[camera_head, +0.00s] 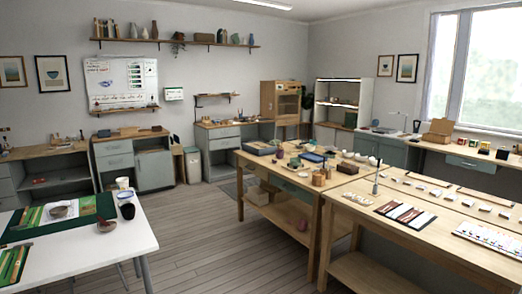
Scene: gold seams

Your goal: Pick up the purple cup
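No cup that is clearly purple can be made out. A small pinkish-purple object (302,223) sits on the lower shelf of the middle wooden table; its shape is too small to tell. A dark cup-like vessel (127,210) stands near the right edge of the white table at the lower left, in front of a white cup (122,183). Several small vessels, too small to tell apart, stand on the middle wooden table (247,160). Neither of my grippers is in view.
The white table (75,262) at the left holds a green mat (84,212) with a bowl (58,212). A long wooden workbench (450,240) fills the right side. Wooden floor (200,235) lies clear between the white table and the middle table. Cabinets line the back wall.

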